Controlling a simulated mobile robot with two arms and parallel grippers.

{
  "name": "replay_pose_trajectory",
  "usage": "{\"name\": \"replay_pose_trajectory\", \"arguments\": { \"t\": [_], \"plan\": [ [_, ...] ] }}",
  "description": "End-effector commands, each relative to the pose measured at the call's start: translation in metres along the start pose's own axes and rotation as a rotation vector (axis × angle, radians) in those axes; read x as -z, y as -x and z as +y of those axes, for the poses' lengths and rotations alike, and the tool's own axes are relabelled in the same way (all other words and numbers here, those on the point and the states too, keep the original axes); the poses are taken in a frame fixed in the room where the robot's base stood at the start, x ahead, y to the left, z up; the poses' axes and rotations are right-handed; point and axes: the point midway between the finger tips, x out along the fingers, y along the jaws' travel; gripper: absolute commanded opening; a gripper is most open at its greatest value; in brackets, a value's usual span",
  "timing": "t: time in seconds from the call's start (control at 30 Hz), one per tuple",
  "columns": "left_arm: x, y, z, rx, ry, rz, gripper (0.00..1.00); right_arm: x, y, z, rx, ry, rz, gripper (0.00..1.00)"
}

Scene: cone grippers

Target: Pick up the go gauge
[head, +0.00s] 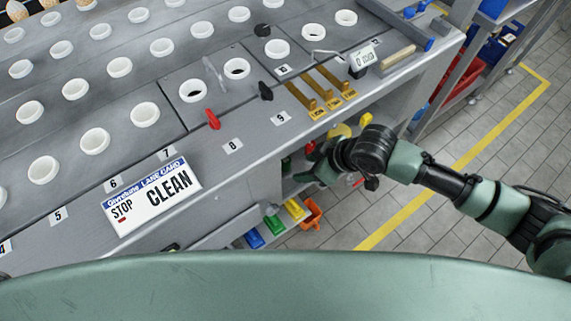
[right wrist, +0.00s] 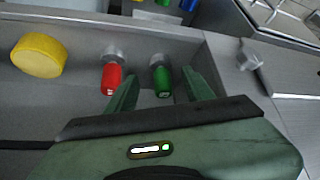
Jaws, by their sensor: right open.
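The go gauge, which I take to be the green-handled gauge (right wrist: 161,80) with a grey metal end, shows in the right wrist view on a grey shelf surface. A similar red-handled gauge (right wrist: 111,78) lies to its left. My right gripper (right wrist: 160,84) is open, with its green fingers on either side of the green gauge; I cannot tell how high above the surface they are. In the head view my right gripper (head: 312,165) reaches in at the bench's front edge, and the green gauge cannot be made out clearly. My left gripper is not in view.
A yellow disc (right wrist: 39,55) lies left of the gauges. A raised grey edge stands right of the green gauge. The bench top (head: 190,60) holds many white cups and a lane card sign (head: 152,197). Coloured bins (head: 273,224) sit below. Tiled floor lies to the right.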

Motion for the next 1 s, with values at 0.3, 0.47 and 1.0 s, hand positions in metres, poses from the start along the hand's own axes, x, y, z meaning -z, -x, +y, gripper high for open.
{"name": "replay_pose_trajectory", "arguments": {
  "t": [0.3,0.47,1.0],
  "plan": [
    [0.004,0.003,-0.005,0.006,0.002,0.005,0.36,0.024,-0.015,0.0,-0.001,0.001,0.001,0.52],
    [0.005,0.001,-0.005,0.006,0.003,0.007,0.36,0.026,-0.041,0.0,0.0,-0.001,-0.002,0.52],
    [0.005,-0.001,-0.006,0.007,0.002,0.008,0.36,0.026,-0.067,0.0,-0.002,0.001,0.0,0.33]
  ]
}}
